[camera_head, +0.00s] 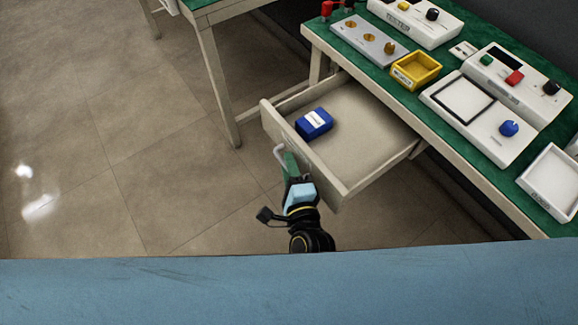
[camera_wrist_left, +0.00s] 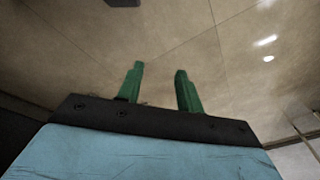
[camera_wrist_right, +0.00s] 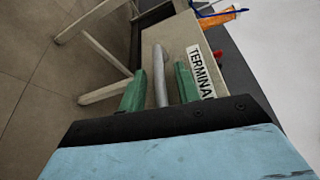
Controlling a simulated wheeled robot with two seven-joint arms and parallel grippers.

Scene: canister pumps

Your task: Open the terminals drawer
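The terminals drawer (camera_head: 365,150) is pulled well out from under the green-topped bench. Its front carries a grey bar handle (camera_head: 279,156) and, in the right wrist view, a white label reading "TERMINA…" (camera_wrist_right: 201,72). My right gripper (camera_head: 288,160) is at the drawer front. In the right wrist view its green fingers stand apart, one on each side of the handle (camera_wrist_right: 160,75), with visible gaps. My left gripper (camera_wrist_left: 158,85) is open and empty, over bare floor in its wrist view; it does not show in the head view.
A blue box (camera_head: 314,124) with a white label lies in the drawer. The bench (camera_head: 440,108) holds a yellow bin (camera_head: 416,70), a grey plate with brass knobs (camera_head: 365,42), white instruments and a white tray (camera_head: 552,180). Another table (camera_head: 212,60) stands behind. Floor left of the drawer is clear.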

